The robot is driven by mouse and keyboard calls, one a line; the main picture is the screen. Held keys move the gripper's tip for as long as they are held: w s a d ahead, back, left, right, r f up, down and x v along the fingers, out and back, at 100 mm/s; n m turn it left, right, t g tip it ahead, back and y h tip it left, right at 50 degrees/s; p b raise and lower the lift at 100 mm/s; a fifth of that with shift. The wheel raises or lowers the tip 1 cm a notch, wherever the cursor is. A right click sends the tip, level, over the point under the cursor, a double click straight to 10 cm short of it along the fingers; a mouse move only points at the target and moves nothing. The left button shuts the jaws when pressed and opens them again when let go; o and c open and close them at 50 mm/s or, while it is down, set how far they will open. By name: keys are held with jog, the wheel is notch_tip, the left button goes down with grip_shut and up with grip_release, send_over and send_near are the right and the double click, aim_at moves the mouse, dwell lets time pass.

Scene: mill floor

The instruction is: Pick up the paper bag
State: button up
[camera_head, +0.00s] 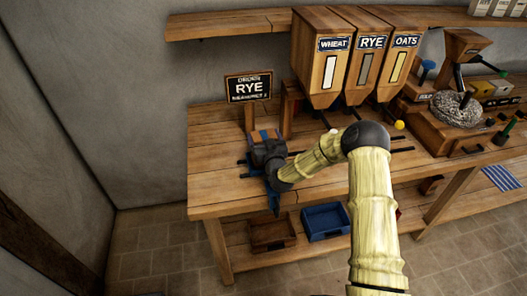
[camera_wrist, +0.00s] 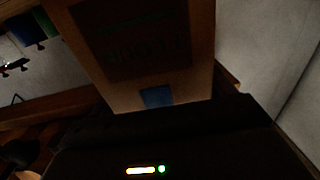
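A small brown thing with a blue band (camera_head: 264,134), which looks like the paper bag, stands near the left end of the wooden workbench. My gripper (camera_head: 264,152) is right at it, on its near side, and covers its lower part. In the wrist view a brown surface with a dark panel (camera_wrist: 138,45) fills the upper middle, very close; it seems to be the bag's face. A blue patch (camera_wrist: 157,97) sits at its lower edge. My dark gripper body spans the bottom of the wrist view. The fingertips are too dark and hidden to tell whether they grip the bag.
An order sign reading RYE (camera_head: 248,87) stands behind the bag. Wheat (camera_head: 324,66), rye (camera_head: 366,70) and oats (camera_head: 400,66) hoppers stand to the right. A stone mill (camera_head: 457,108) is farther right. Brown (camera_head: 272,234) and blue (camera_head: 326,221) trays lie on the lower shelf.

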jog(key=shift+w, duration=0.1)
jog(key=c, duration=0.7)
jog(key=shift+d, duration=0.15)
jog(key=shift+c, duration=0.4)
jog(key=shift+r, duration=0.4)
notch_tip(320, 180, up, 9)
jog(key=shift+r+b, duration=0.15)
jog(key=shift+b, duration=0.9)
